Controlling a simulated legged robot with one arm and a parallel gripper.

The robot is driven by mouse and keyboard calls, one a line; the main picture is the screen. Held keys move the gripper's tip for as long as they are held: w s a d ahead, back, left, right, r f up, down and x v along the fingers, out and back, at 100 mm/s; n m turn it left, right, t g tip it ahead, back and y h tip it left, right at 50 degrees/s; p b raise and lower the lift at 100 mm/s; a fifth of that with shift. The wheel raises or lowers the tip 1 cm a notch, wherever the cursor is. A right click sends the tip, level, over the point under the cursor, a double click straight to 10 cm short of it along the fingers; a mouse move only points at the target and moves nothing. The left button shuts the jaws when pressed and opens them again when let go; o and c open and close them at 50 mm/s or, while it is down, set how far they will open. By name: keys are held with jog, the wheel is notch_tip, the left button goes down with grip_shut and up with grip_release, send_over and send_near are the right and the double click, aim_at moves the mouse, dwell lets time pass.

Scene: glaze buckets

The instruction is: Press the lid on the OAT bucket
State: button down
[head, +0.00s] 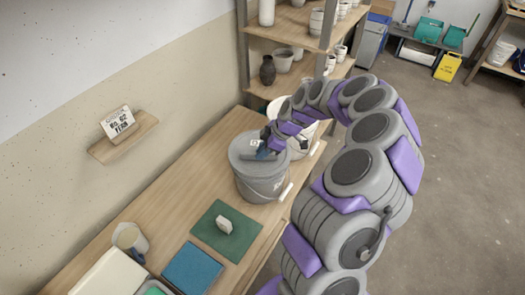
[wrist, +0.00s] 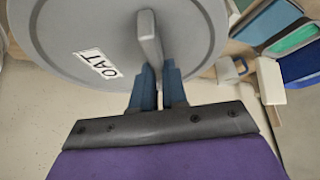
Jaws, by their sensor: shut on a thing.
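A grey round lid (head: 243,143) lies over the grey bucket (head: 262,187) on the wooden bench in the head view. In the wrist view the lid (wrist: 75,30) fills the upper left and bears a white OAT label (wrist: 97,65) and a raised bar handle (wrist: 149,35). My gripper (wrist: 160,72) has its blue fingers shut on this handle. In the head view my gripper (head: 264,151) reaches the lid from the upper right. Whether the lid is fully seated cannot be told. The bucket is hidden under the lid in the wrist view.
A white bucket (head: 304,127) stands just behind, partly hidden by my arm. In front lie a green mat (head: 212,245) with a white block (head: 225,225), a blue mat (head: 192,268) and a mug (head: 130,238). A sign (head: 118,122) stands on a wall shelf. Pottery shelves rise behind.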

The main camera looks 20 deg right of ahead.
jog(key=shift+f, duration=0.15)
dwell(0.5)
jog(key=c, duration=0.6)
grip_release()
dwell(0.4)
jog(key=shift+r+p, duration=0.45)
jog(key=shift+r, duration=3.1)
jog(key=shift+c, duration=0.3)
grip_shut()
jog(key=shift+f, duration=0.15)
